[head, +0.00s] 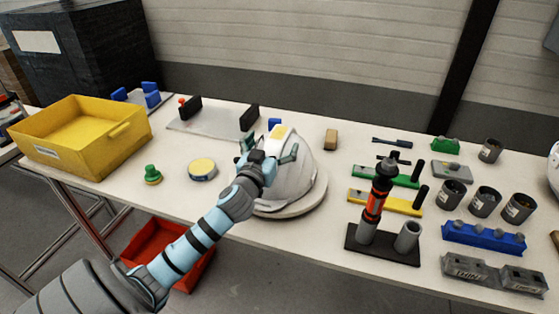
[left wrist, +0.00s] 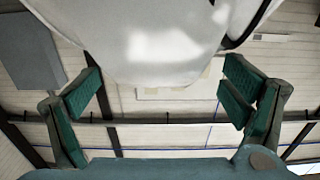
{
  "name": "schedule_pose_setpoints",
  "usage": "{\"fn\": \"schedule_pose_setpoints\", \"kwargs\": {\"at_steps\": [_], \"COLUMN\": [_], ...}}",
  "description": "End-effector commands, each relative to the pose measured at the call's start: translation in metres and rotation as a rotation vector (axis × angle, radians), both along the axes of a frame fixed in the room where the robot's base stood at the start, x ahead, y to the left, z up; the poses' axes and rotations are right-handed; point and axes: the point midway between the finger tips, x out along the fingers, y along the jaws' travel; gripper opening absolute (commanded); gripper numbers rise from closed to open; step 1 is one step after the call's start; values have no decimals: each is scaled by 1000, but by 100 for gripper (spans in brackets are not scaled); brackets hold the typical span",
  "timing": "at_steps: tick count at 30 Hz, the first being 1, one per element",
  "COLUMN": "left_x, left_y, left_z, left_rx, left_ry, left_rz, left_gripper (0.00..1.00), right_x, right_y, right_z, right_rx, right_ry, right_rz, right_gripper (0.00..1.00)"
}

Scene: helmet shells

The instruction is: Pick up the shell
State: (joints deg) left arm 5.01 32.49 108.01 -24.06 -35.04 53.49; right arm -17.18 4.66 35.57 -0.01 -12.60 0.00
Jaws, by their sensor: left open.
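The white helmet shell (head: 295,178) rests on a round pale base (head: 312,202) near the middle of the table. My left gripper (head: 268,150) reaches over its left side in the head view, and the arm hides part of it. In the left wrist view the shell (left wrist: 160,50) fills the upper middle, and the two green fingers of my left gripper (left wrist: 168,92) stand wide apart on either side below it. I cannot tell whether a finger touches the shell. My right gripper is not in view.
A yellow bin (head: 45,143) stands at the table's left, with a red bin (head: 165,252) below. A green knob (head: 152,174) and a round tin (head: 203,168) lie left of the shell. A black stand with an upright tool (head: 375,200) and several grey cups stand to the right.

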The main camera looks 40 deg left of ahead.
Motion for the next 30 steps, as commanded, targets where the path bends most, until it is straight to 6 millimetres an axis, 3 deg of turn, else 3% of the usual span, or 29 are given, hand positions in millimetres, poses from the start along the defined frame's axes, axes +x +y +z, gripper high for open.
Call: {"fn": "schedule_pose_setpoints", "kwargs": {"at_steps": [4,11,27,29,30], "left_x": [26,31,31,31,31], "left_y": [7,8,8,8,8], "left_z": [2,2,1,0,0], "left_rx": [-2,0,-3,-4,-5], "left_ry": [0,2,3,4,3], "left_rz": [2,0,1,1,1], "left_gripper": [92,92,9,0,0], "right_x": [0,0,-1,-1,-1], "right_y": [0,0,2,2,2], "right_z": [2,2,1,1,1], "right_rx": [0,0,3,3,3], "right_ry": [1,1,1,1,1], "right_rz": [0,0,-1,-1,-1], "right_gripper": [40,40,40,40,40]}}
